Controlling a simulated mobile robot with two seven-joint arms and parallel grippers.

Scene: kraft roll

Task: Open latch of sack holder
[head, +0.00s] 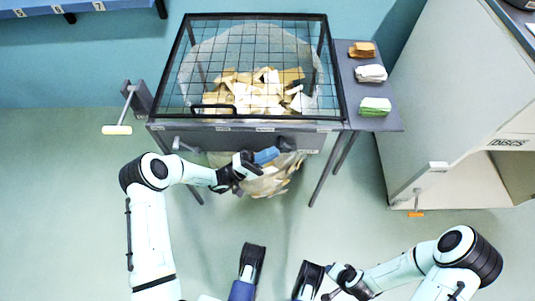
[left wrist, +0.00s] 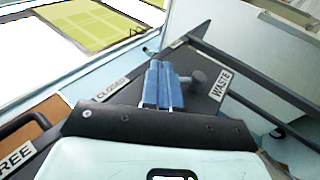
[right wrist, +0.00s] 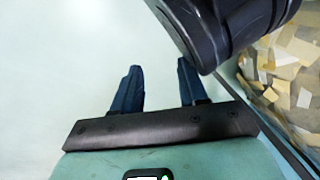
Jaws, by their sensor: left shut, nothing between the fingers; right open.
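The sack holder (head: 240,138) is a dark frame with a mesh lid over a clear sack (head: 270,184) of paper scraps. A dark latch part (head: 287,144) sits on its front, right of centre. In the left wrist view a grey knob (left wrist: 198,80) shows there, between the CLOSED label (left wrist: 110,88) and the WASTE label (left wrist: 220,84). My left gripper (head: 266,155) is shut and empty, its blue fingers (left wrist: 160,84) just left of the knob; contact cannot be told. My right gripper (right wrist: 158,78) is open and empty, low over the floor.
A grey crank with a pale grip (head: 117,129) stands left of the holder. A side shelf (head: 388,122) at right carries folded cloths (head: 371,73). A white cabinet (head: 440,120) stands at right. The floor in front is clear.

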